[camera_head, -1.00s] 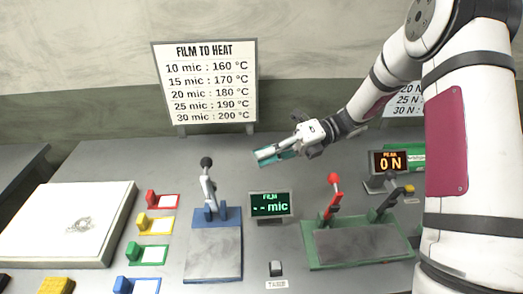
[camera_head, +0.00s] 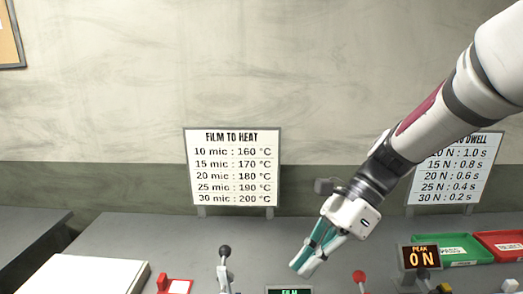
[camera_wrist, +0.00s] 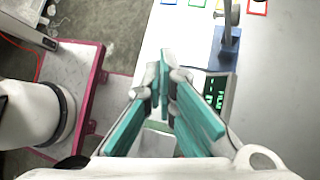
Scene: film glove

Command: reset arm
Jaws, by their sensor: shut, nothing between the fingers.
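My gripper (camera_head: 305,264) has teal finger pads and is held above the grey bench, in front of the film-to-heat sign. Its fingers are closed together with nothing between them. In the wrist view the gripper (camera_wrist: 163,75) points over the bench edge, close to the film display (camera_wrist: 216,95). In the head view my arm reaches in from the upper right, and the film display (camera_head: 289,291) shows only its top edge at the bottom.
The film-to-heat sign (camera_head: 234,141) stands at the back. A peak display (camera_head: 420,257) reads 0 N. A black-knobbed lever (camera_head: 225,252) and red-knobbed lever (camera_head: 359,277) stand up. Green (camera_head: 446,236) and red (camera_head: 503,238) trays lie at right.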

